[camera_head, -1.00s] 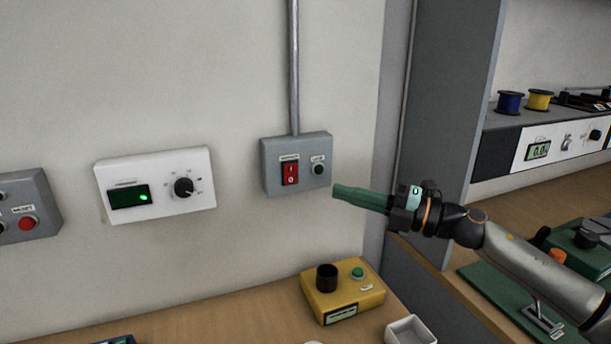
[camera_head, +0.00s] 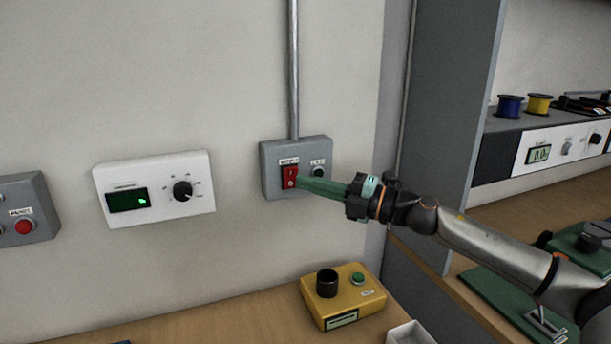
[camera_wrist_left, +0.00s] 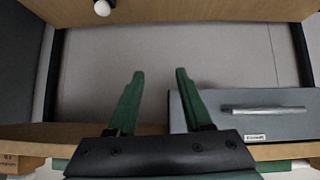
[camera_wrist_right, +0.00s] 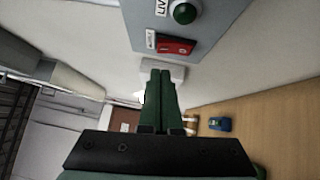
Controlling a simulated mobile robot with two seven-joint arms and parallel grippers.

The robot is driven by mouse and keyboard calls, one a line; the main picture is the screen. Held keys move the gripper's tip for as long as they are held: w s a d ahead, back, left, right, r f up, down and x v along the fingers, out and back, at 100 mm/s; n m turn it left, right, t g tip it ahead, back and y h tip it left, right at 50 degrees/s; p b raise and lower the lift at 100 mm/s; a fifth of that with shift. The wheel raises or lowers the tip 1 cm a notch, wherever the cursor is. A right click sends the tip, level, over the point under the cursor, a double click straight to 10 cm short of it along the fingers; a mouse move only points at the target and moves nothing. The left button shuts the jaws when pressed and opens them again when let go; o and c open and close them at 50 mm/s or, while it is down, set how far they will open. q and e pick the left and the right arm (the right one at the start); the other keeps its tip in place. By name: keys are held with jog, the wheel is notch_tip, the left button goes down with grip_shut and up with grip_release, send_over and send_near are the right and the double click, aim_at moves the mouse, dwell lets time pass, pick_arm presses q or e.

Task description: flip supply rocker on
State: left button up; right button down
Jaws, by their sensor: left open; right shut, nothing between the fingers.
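The supply rocker is a red switch (camera_head: 289,175) on the grey wall box (camera_head: 268,186) below a conduit. It also shows in the right wrist view (camera_wrist_right: 176,46). My right gripper (camera_head: 301,182) is shut and empty, its green fingertips at the lower right edge of the red rocker. I cannot tell whether they touch it. The fingers hide part of the box face. A dark green round button (camera_head: 318,172) sits to the right of the rocker. My left gripper (camera_wrist_left: 155,75) shows only in the left wrist view, open and empty, over a drawer-like recess.
A white panel with display and knob (camera_head: 154,189) is left of the box, and a grey box with a red button (camera_head: 26,222) farther left. A yellow box (camera_head: 342,298) stands on the bench below. A grey cabinet side (camera_head: 436,130) rises to the right.

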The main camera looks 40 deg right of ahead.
aim_at(289, 171)
jog(key=shift+w+d+r+p, duration=0.15)
jog(key=shift+w+p, duration=0.15)
jog(key=shift+w, duration=0.25)
jog(key=shift+w+d+r+p, duration=0.1)
jog(key=shift+w+p, duration=0.2)
jog(key=shift+w, duration=0.25)
pick_arm(q)
jog(key=shift+s+a+r, duration=0.15)
jog(key=shift+s+a, duration=0.3)
jog(key=shift+a, duration=0.05)
pick_arm(e)
jog(key=shift+w, duration=0.15)
jog(key=shift+f, duration=0.1)
jog(key=shift+w+d+r+p, duration=0.1)
jog(key=shift+w+r+p, duration=0.15)
jog(key=shift+p, duration=0.3)
jog(key=shift+f, duration=0.15)
pick_arm(q)
jog(key=shift+w+d+r, duration=0.1)
jog(key=shift+r, duration=0.35)
pick_arm(e)
jog(key=shift+s, duration=0.1)
